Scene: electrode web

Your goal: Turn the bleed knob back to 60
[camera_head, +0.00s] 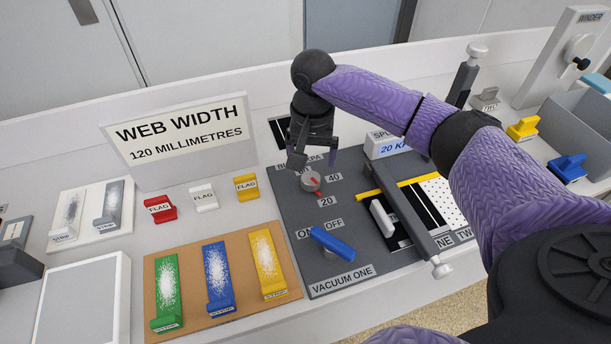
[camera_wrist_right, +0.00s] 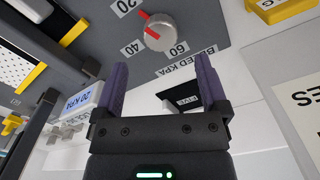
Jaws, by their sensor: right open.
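The bleed knob (camera_head: 311,181) is a round grey knob on the dark panel, with red on its face. In the right wrist view the knob (camera_wrist_right: 161,35) has 20, 40 and 60 labels around it. My left gripper is out of view.
A blue vacuum switch (camera_head: 332,244) stands in front of the knob. A splice unit with a grey bar (camera_head: 408,205) lies to the right, under my right arm. Red, white and yellow flags (camera_head: 204,198) stand to the left. A sign (camera_head: 180,140) stands behind them.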

